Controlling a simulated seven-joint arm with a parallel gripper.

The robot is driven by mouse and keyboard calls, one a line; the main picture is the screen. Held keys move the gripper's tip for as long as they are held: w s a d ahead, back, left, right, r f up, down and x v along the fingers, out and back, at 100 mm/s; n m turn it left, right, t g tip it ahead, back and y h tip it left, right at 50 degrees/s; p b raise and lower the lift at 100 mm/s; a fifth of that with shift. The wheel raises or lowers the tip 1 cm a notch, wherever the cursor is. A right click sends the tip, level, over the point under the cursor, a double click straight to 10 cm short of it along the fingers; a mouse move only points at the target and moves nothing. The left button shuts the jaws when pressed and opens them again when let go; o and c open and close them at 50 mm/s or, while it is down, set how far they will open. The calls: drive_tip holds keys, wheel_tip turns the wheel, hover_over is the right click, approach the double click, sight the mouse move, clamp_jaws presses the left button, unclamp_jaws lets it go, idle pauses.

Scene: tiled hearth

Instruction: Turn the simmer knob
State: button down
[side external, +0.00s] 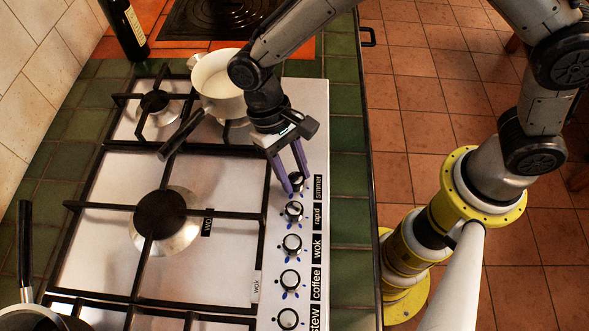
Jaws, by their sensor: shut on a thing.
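The simmer knob (297,181) is at the far end of a row of black-and-silver knobs on the right side of the hob. A black label reading "simmer" (318,188) is beside it. My gripper (295,184) reaches down from above with its purple fingers shut on this knob, one on each side. The fingers partly cover the knob, and I cannot tell its turn angle.
The rapid knob (294,211) sits close to my gripper, with the wok knob (291,244) and others nearer the camera. A white pot (217,85) with a dark handle stands on a back burner. A bottle (125,28) is at the back left.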

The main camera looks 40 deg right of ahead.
drive_tip(key=shift+a+n+t+h, duration=0.15)
drive_tip(key=shift+n+h, duration=0.25)
drive_tip(key=shift+n, duration=0.75)
drive_tip(key=shift+n+t+h, duration=0.15)
drive_tip(key=shift+n+h, duration=0.25)
drive_tip(key=shift+n, duration=0.75)
drive_tip(key=shift+c, duration=2.2)
unclamp_jaws()
drive_tip(key=v, duration=1.3)
drive_tip(key=shift+w+r, duration=0.2)
drive_tip(key=shift+r, duration=0.15)
